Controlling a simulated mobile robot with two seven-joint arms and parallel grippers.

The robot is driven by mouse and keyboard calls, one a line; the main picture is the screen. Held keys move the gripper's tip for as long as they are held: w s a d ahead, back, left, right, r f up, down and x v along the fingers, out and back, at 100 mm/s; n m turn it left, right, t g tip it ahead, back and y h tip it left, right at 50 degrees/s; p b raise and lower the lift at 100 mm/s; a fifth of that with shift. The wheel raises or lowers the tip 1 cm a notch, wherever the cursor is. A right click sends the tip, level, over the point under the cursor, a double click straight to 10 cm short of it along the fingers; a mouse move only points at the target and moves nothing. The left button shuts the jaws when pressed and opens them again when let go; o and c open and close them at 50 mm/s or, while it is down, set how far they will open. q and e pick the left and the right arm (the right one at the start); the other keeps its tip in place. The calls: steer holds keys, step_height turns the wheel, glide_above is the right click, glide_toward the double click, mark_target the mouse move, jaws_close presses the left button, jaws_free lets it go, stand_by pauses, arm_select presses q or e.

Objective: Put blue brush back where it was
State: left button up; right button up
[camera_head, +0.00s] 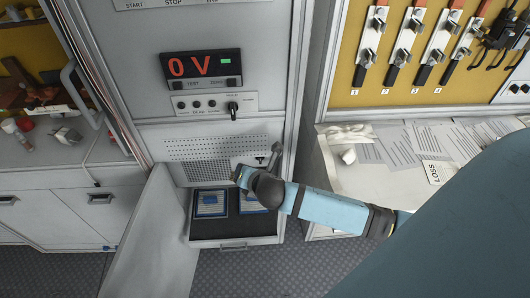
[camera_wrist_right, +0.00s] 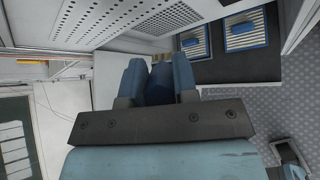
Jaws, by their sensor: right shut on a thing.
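My right gripper (camera_wrist_right: 158,75) is shut on a dark blue thing, taken to be the blue brush (camera_wrist_right: 158,86), which shows between the two fingers in the right wrist view. Most of it is hidden by the gripper. In the head view the right gripper (camera_head: 243,176) is in front of the grey cabinet's perforated panel, over an open drawer. The dark drawer (camera_head: 233,227) holds a blue-and-white item (camera_head: 210,204) on its left and another, partly covered by my arm, on its right. Both also show in the wrist view (camera_wrist_right: 245,36). My left gripper is not in view.
An open cabinet door (camera_head: 145,240) stands left of the drawer. Above is a red "0 V" display (camera_head: 201,67) with a switch (camera_head: 232,107). At right are a yellow fuse panel (camera_head: 345,88) and a paper-covered worktop (camera_head: 385,160).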

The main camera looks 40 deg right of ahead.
steer(key=d+f+n+g+b, duration=0.1)
steer(key=f+g+b, duration=0.1)
steer(key=f, duration=0.8)
steer(key=d+f+n+g+h+b, duration=0.1)
steer(key=d+f+g+b, duration=0.1)
steer(key=f, duration=0.9)
steer(key=d+f+n+g+b, duration=0.1)
steer(key=f+b, duration=0.4)
steer(key=f, duration=0.5)
steer(key=shift+s+d+f+g, duration=0.2)
steer(key=shift+d+g, duration=0.15)
steer(key=shift+g, duration=0.35)
steer(key=shift+s+d+f+g, duration=0.15)
steer(key=shift+d+g, duration=0.15)
steer(key=shift+g, duration=0.4)
step_height(320, 180, down, 3)
steer(key=shift+w+r+b, duration=0.1)
steer(key=shift+b, duration=0.35)
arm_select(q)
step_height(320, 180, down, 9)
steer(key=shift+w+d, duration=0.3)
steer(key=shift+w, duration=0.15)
arm_select(e)
steer(key=o, duration=0.9)
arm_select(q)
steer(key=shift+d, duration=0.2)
arm_select(e)
steer(key=shift+o, duration=0.2)
